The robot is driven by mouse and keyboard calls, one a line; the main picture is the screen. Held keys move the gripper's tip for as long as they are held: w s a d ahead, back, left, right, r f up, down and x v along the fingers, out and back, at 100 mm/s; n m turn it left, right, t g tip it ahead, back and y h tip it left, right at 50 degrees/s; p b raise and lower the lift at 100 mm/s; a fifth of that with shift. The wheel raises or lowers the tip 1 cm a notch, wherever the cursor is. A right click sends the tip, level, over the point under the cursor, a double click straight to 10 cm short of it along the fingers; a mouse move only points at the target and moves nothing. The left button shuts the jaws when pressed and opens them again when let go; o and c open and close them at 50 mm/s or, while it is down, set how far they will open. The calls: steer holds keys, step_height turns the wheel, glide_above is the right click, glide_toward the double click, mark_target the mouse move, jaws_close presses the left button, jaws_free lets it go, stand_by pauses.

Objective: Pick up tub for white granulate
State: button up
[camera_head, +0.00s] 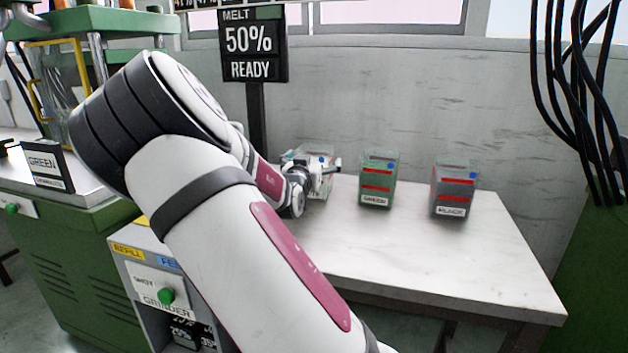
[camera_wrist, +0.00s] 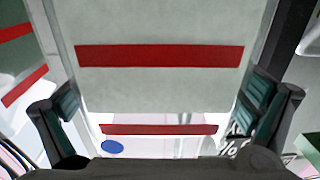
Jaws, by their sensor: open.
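The tub for white granulate (camera_head: 317,186) is a clear tub at the left of the row on the white table, partly hidden behind my gripper in the head view. My gripper (camera_head: 318,172) is at this tub's upper part. In the wrist view the clear tub (camera_wrist: 160,82) fills the middle, with two red stripes and a blue dot. The open fingers of my gripper (camera_wrist: 160,118) stand on either side of it. A narrow gap seems to show beside the fingers; I cannot tell whether either touches the tub.
A green tub (camera_head: 378,180) and a grey tub labelled black (camera_head: 453,190) stand to the right on the white table (camera_head: 420,250). A display post (camera_head: 256,120) stands behind left. The grinder (camera_head: 160,285) is at lower left. The table's front right is clear.

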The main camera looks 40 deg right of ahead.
steer(key=shift+c, duration=0.6)
steer(key=c, duration=1.6)
steer(key=shift+r, duration=0.1)
steer(key=shift+r, duration=0.1)
